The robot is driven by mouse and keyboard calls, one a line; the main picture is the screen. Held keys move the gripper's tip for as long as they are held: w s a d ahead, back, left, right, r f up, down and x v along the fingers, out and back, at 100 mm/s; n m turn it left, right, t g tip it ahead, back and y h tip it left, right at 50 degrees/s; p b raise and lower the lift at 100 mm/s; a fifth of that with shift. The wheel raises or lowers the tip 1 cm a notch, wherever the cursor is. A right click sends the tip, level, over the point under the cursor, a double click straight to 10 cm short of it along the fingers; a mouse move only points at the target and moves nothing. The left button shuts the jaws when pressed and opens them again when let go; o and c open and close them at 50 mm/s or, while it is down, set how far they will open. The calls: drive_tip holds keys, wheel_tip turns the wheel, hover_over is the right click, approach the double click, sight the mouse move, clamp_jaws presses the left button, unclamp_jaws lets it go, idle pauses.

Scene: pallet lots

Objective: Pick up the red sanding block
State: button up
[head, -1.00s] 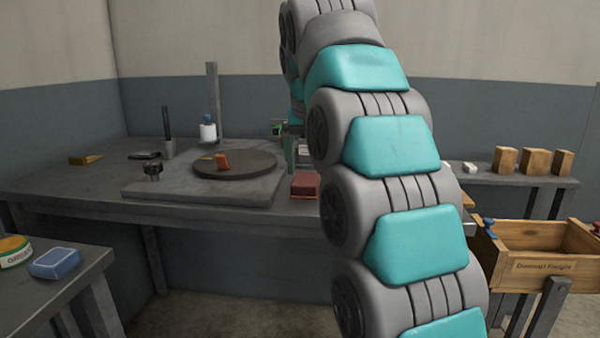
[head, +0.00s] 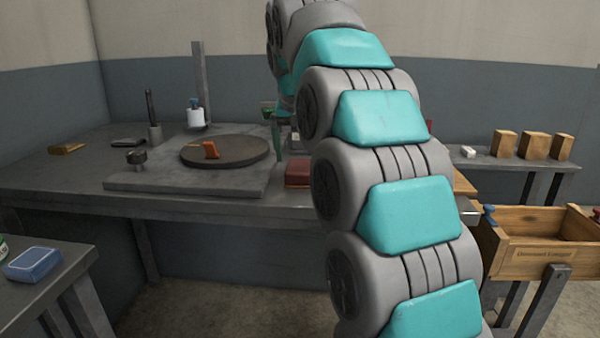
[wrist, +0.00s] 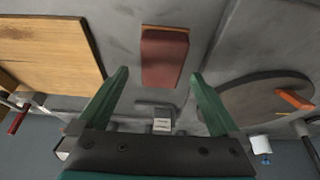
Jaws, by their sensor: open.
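The red sanding block (head: 298,172) is a dark red block near the front edge of the grey workbench, partly hidden behind my arm in the head view. In the wrist view the red block (wrist: 165,55) lies upper middle, with a thin orange-brown strip at its far end. My gripper (wrist: 160,74) is open, its two green fingers apart, and the block shows between and beyond the fingertips. Nothing is between the fingers that I can see as held. In the head view a green finger of my gripper (head: 277,136) shows just behind the block; the other is mostly hidden.
A round dark turntable (head: 225,152) with a small orange piece (head: 211,149) stands left of the block. A wooden board (wrist: 45,48) lies on its other side. A wooden crate (head: 536,264) stands at right. The bench front left (head: 50,185) is clear.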

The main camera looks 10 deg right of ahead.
sight(300, 166)
drive_tip(key=x, duration=0.3)
drive_tip(key=shift+s+a+f, duration=0.15)
drive_tip(key=shift+a, duration=0.05)
drive_tip(key=shift+w+d+f, duration=0.1)
drive_tip(key=shift+w+f, duration=0.15)
drive_tip(key=shift+f, duration=0.15)
drive_tip(key=c, duration=1.3)
drive_tip(key=shift+r, duration=0.15)
drive_tip(key=shift+c, duration=0.2)
drive_tip(key=shift+r, duration=1.55)
drive_tip(key=s+d+b, duration=0.1)
drive_tip(key=s+d, duration=0.2)
drive_tip(key=s, duration=0.4)
drive_tip(key=s+d+r+b, duration=0.1)
drive_tip(key=s+d, duration=0.2)
drive_tip(key=s, duration=0.4)
drive_tip(key=shift+s+d+r, duration=0.15)
drive_tip(key=shift+s+r, duration=0.15)
drive_tip(key=shift+s, duration=0.1)
